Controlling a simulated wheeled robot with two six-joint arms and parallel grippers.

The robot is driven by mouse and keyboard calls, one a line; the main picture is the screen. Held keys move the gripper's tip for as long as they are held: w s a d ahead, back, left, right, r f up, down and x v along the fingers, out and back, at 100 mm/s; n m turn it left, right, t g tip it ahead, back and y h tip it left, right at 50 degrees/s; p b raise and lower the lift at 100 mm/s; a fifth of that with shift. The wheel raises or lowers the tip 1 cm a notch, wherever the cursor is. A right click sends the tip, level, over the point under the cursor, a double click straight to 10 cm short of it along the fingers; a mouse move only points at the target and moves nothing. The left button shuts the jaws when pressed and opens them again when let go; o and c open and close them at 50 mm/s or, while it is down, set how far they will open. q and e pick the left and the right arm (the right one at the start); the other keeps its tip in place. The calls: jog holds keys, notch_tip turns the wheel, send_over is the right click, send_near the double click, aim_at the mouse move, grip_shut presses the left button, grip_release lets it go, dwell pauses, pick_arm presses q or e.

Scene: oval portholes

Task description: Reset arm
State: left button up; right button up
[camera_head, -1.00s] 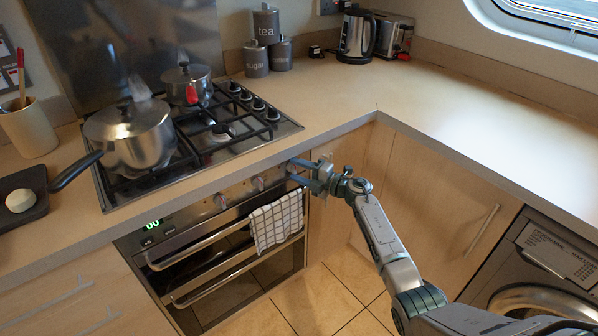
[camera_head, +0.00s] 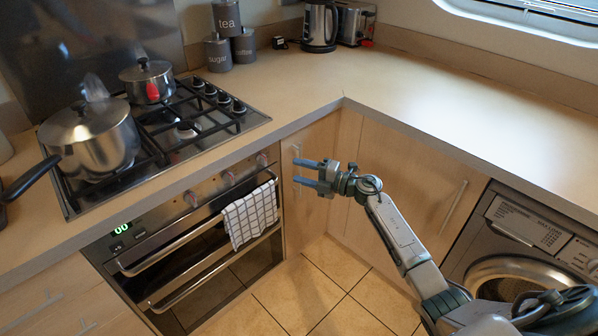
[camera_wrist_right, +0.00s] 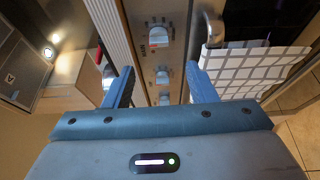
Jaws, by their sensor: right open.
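My right gripper (camera_head: 308,175) is open and empty in the head view. It is in front of the corner cupboard door, to the right of the oven, with its fingers pointing left. In the right wrist view its two blue fingers (camera_wrist_right: 160,88) are spread apart with nothing between them. Beyond them are the oven control knobs (camera_wrist_right: 160,72), apart from the fingers. My left gripper is not in view.
The oven (camera_head: 190,255) has a checked towel (camera_head: 250,215) on its handle. A large pot (camera_head: 90,140) and a small pot (camera_head: 148,82) stand on the hob. A washing machine (camera_head: 520,240) is at right.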

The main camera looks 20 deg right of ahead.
jog(key=s+d+f+m+h, duration=0.2)
jog(key=s+f+m+h, duration=0.3)
jog(key=f, duration=0.6)
jog(key=s+d+f+m+h+p, duration=0.1)
jog(key=s+d+f+m+h, duration=0.15)
jog(key=s+f+m, duration=0.7)
jog(key=s+d+f+m+h, duration=0.25)
jog(key=f+m+h, duration=0.2)
jog(key=f, duration=0.85)
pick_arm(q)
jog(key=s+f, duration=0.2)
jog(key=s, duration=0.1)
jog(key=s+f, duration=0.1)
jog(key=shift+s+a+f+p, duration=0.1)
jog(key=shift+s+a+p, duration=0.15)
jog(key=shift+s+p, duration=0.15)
pick_arm(e)
jog(key=s+a+f+m+g, duration=0.2)
jog(key=s+f+g, duration=0.2)
jog(key=s, duration=0.8)
jog(key=s+a+f+m+g, duration=0.2)
jog(key=s+f+g, duration=0.2)
jog(key=s+f, duration=0.4)
jog(key=s+a+f+m+g+h, duration=0.1)
jog(key=s+f, duration=0.6)
jog(key=s, duration=1.1)
jog(key=a+m+g, duration=0.1)
jog(key=m+g, duration=0.1)
jog(key=shift+a+g, duration=0.4)
